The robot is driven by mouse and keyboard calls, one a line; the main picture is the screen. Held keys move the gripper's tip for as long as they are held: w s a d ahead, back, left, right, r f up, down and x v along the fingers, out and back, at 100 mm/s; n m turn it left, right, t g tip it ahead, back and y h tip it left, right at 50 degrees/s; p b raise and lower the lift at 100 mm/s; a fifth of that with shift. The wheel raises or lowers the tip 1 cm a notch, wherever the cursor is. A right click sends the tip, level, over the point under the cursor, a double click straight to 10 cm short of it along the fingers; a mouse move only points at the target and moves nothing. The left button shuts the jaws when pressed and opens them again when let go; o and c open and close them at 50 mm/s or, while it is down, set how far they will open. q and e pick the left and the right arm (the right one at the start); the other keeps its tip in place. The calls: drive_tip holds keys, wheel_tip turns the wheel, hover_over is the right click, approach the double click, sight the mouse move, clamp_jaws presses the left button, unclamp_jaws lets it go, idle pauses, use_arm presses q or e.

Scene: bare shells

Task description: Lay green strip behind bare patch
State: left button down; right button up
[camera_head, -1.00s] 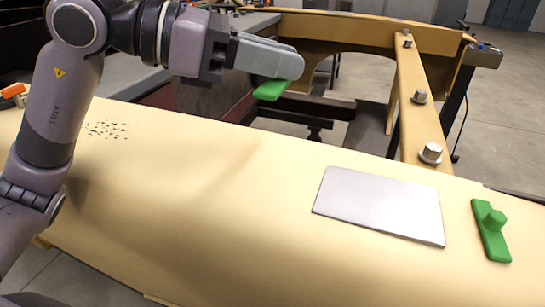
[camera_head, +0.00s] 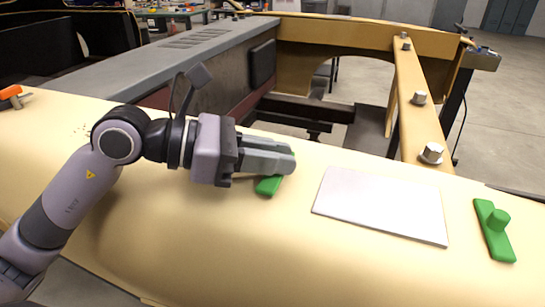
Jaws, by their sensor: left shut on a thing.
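The bare patch (camera_head: 382,205) is a flat pale grey, four-sided area on the cream curved shell (camera_head: 190,255). One green strip (camera_head: 494,230) with a round knob lies on the shell to the right of the patch. My left gripper (camera_head: 285,163) is shut on another green strip (camera_head: 269,185), to the left of the patch. The strip is low over the shell or on it; I cannot tell whether it touches. The fingers hide much of this strip. My right gripper is not in view.
A cream beam with several bolts (camera_head: 431,153) runs away behind the patch. An open frame bay with dark bars (camera_head: 300,108) lies beyond the shell's far edge. An orange-handled thing (camera_head: 11,92) is at the far left. The shell in front of the patch is clear.

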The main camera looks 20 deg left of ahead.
use_arm(q)
drive_tip(key=shift+f, duration=0.25)
drive_tip(key=shift+f, duration=0.15)
drive_tip(key=c, duration=1)
unclamp_jaws()
